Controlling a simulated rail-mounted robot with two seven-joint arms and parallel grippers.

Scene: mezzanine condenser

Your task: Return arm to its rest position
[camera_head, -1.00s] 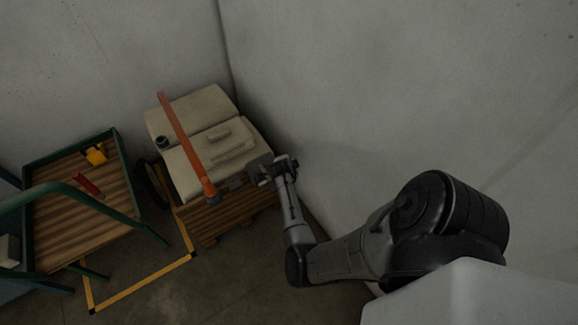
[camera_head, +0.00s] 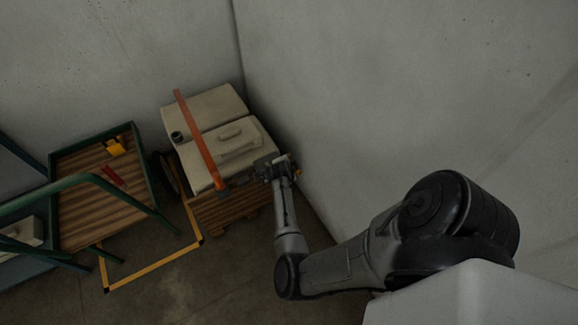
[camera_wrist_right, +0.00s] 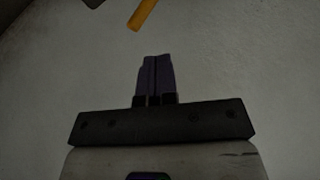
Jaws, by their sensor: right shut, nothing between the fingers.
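My right arm comes in from the lower right in the head view and reaches across to the beige box. My left gripper is not in view.
The beige box (camera_head: 203,108) stands on a wooden pallet (camera_head: 222,211) by the wall corner. A green-framed cart (camera_head: 100,215) stands left, holding a yellow item (camera_head: 115,147) and a red item (camera_head: 113,175). A yellow floor strip (camera_head: 150,270) lies in front. Grey wall (camera_head: 370,90) rises close right.

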